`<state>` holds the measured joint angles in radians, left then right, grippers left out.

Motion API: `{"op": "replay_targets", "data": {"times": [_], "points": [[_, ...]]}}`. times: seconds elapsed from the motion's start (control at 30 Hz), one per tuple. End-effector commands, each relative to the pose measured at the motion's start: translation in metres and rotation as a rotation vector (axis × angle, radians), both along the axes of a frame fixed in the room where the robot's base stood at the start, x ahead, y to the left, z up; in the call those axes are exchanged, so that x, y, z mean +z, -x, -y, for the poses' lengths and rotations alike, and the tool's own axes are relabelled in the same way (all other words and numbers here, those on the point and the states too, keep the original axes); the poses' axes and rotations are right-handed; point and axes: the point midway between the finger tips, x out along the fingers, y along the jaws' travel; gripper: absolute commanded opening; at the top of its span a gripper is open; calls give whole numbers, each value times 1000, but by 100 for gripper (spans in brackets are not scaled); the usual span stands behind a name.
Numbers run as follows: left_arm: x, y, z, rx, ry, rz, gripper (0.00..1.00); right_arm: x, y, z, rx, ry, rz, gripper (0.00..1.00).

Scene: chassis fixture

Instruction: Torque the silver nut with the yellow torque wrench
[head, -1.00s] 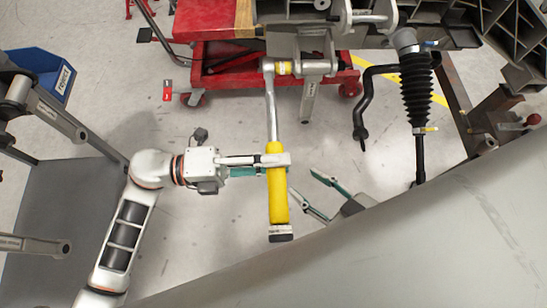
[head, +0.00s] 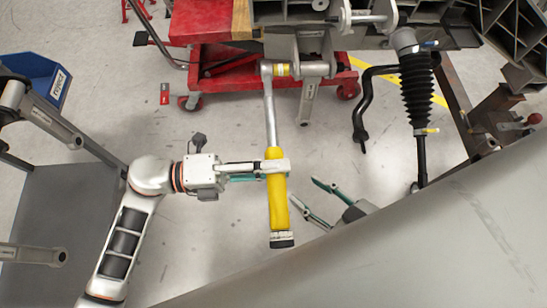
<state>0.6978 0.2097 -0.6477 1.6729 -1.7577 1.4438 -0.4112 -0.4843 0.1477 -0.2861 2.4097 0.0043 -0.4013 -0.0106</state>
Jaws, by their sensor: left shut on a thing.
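The yellow torque wrench (head: 278,205) hangs across the middle of the head view, its silver shaft (head: 270,120) running up to its head at the chassis bracket (head: 312,68). My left gripper (head: 280,170) is shut on the yellow handle near its upper end. The wrench head (head: 267,71) is at a yellow-banded part (head: 282,70) beside the bracket. The silver nut cannot be made out there. My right gripper (head: 322,203) is open and empty, right of the handle and apart from it; the panel below partly hides its arm.
A red wheeled cart (head: 205,80) stands behind the bracket. A black ribbed boot (head: 416,90) and a bent black bar (head: 362,110) are at the right. A blue reject bin (head: 35,75) is at the upper left. A large grey panel (head: 400,250) fills the lower right.

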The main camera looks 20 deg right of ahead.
Motion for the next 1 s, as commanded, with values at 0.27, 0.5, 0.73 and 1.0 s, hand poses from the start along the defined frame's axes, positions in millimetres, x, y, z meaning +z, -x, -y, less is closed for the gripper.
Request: {"op": "replay_targets", "data": {"times": [0.27, 0.5, 0.73, 1.0], "points": [[-1, -1, 1, 0, 14, 21, 0, -2, 1, 0, -1, -2, -5, 40], [-5, -2, 1, 0, 19, 37, 0, -3, 2, 1, -3, -5, -7, 40], [-5, -2, 1, 0, 20, 42, 0, -2, 1, 1, -4, -5, -5, 40], [-6, -2, 1, 1, 22, 44, 0, -23, 14, -1, 4, 2, -51, 40]]}}
